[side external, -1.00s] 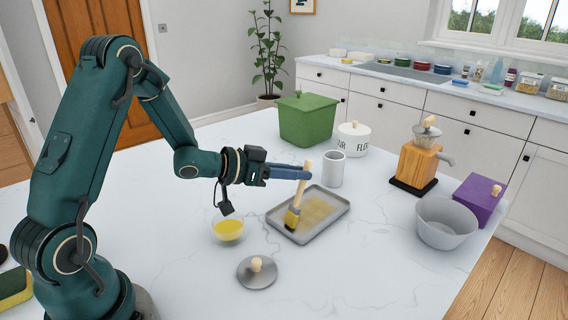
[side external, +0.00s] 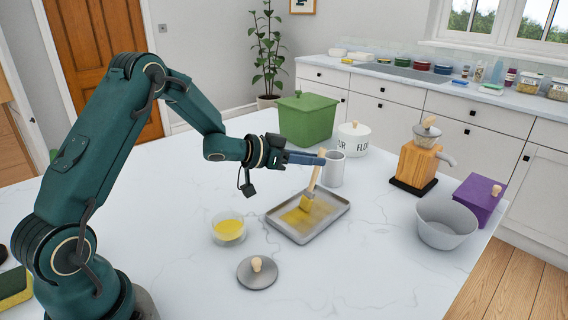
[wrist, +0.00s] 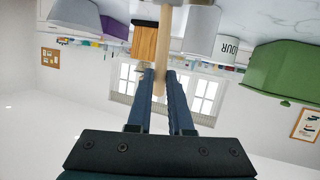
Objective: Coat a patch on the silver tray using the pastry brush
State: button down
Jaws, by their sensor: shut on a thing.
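The silver tray (side external: 334,222) lies flat on the white worktop, with a yellow coated patch (side external: 302,217) on its floor. My gripper (side external: 320,160) is shut on the wooden handle of the pastry brush (side external: 313,182). The brush is tilted, with its yellow bristles down at the tray's far part; I cannot tell whether they touch it. In the wrist view the handle (wrist: 163,50) stands between my two blue fingers, and the bristles are out of sight. A glass bowl of yellow liquid (side external: 229,228) stands left of the tray.
A grey lid with a wooden knob (side external: 257,272) lies in front of the tray. A grey cup (side external: 333,170), a flour canister (side external: 353,139) and a green box (side external: 307,120) stand behind. A grinder (side external: 416,165), grey bowl (side external: 446,224) and purple box (side external: 479,200) are right. The front right worktop is clear.

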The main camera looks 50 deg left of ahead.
jog(key=shift+w, duration=3.1)
notch_tip(320, 180, up, 8)
jog(key=shift+a, duration=0.2)
jog(key=s+f, duration=0.1)
jog(key=s, duration=0.2)
jog(key=shift+d+f+n+g+y, duration=0.15)
jog(key=shift+f+n+g+y, duration=0.2)
jog(key=shift+n+g+y, duration=0.05)
jog(key=s+d+r+g, duration=0.2)
jog(key=s+d+r, duration=0.25)
jog(key=s, duration=0.25)
jog(key=shift+s+a+f, duration=0.1)
jog(key=shift+a+f, duration=0.1)
jog(key=shift+f, duration=0.95)
jog(key=shift+a+f, duration=0.15)
jog(key=shift+f, duration=0.95)
jog(key=shift+r, duration=0.1)
